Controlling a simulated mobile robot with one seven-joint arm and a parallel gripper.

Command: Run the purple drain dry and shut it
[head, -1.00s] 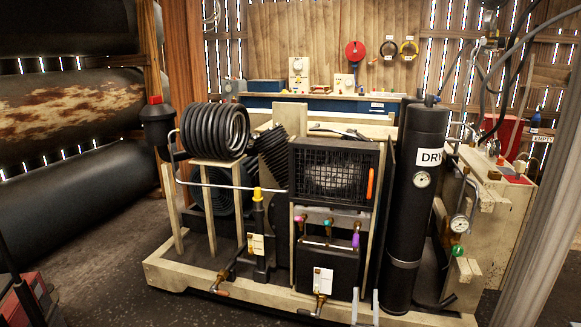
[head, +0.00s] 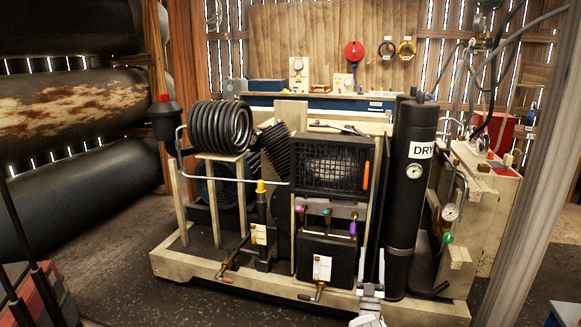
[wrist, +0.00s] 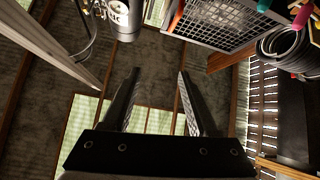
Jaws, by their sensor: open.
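The compressor (head: 258,286) stands on a pale wooden base in the head view. A row of small coloured valves sits below its black mesh guard: a magenta one (head: 300,209), a teal one (head: 327,211) and the purple drain (head: 353,229) at the right. In the wrist view, a magenta knob (wrist: 302,14) shows at the top right; I cannot make out the purple drain there. My gripper (wrist: 157,76) is open and empty, its two fingers spread apart. In the head view my gripper (head: 370,290) is low at the front of the base, below the purple drain.
A black cylinder labelled DRY (head: 408,200) stands close right of the valves. A black tank with a tag (head: 322,268) is below them, with a brass-ended lever (head: 313,292) jutting forward. A grey post (head: 515,180) rises at the right.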

